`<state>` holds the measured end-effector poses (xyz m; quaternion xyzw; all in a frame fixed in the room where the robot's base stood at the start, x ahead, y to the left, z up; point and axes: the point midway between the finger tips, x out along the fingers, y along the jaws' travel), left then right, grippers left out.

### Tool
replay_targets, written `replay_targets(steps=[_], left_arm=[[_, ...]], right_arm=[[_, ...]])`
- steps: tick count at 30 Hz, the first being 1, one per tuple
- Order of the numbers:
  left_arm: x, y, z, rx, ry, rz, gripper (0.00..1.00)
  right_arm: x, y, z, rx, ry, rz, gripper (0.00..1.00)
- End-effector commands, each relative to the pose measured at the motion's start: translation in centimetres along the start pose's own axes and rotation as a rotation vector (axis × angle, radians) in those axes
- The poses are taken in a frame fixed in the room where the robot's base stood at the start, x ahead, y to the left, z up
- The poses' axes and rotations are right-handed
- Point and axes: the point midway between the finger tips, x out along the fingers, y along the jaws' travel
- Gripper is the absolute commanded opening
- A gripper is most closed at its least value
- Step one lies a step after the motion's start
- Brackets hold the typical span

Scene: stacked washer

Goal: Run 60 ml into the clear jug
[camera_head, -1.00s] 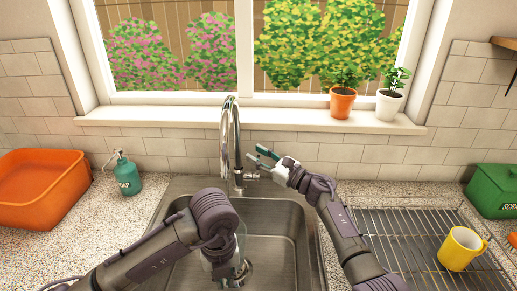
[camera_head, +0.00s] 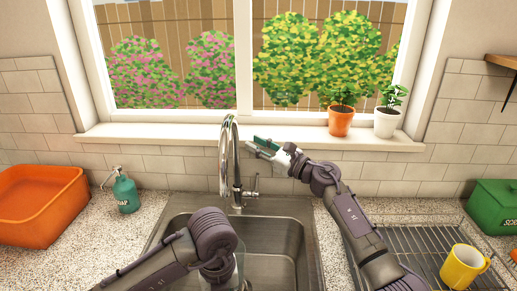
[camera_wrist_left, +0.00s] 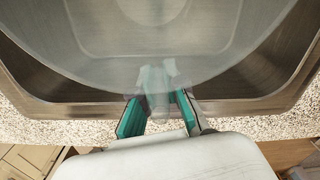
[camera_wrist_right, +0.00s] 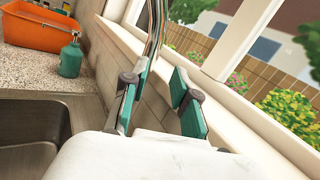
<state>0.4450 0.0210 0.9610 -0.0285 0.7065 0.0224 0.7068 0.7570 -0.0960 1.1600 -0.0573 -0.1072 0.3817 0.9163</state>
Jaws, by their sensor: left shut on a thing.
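The clear jug (camera_wrist_left: 95,75) fills the upper part of the left wrist view, over the sink. My left gripper (camera_wrist_left: 160,92) is shut on its handle. In the head view my left arm hides most of the jug (camera_head: 240,268), which is low in the sink. The steel tap (camera_head: 231,150) arches over the sink, its side lever (camera_head: 252,187) at the right of its base. No water shows at the spout. My right gripper (camera_head: 262,147) is open and empty above the lever, right of the tap neck. The right wrist view shows its fingers apart.
An orange tub (camera_head: 40,205) and a teal soap bottle (camera_head: 124,192) stand left of the sink (camera_head: 290,235). A drying rack (camera_head: 410,240) with a yellow mug (camera_head: 462,267) and a green box (camera_head: 495,205) are on the right. Two potted plants stand on the window sill (camera_head: 270,133).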

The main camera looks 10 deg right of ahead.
Motion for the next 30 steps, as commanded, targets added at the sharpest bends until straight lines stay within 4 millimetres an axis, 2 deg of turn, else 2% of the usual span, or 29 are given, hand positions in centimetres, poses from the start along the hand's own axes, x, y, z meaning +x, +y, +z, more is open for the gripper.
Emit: replay_targets(steps=[1,4,8,17,30], left_arm=[[0.0,0.0,0.0,0.0,-0.001,0.0,0.0],[0.0,0.0,0.0,0.0,-0.001,0.0,0.0],[0.0,0.0,0.0,0.0,-0.001,0.0,0.0],[0.0,0.0,0.0,0.0,-0.001,0.0,0.0],[0.0,0.0,0.0,0.0,-0.001,0.0,0.0]], right_arm=[[0.0,0.0,-0.1,0.017,0.001,0.002,0.15],[-0.1,0.1,-0.3,0.117,0.003,0.012,0.0],[-0.4,0.5,-0.8,0.384,0.01,0.035,0.0],[-1.5,1.0,-2.7,1.236,0.061,0.079,0.0],[-4.1,0.5,-5.6,2.497,0.17,0.05,0.0]])
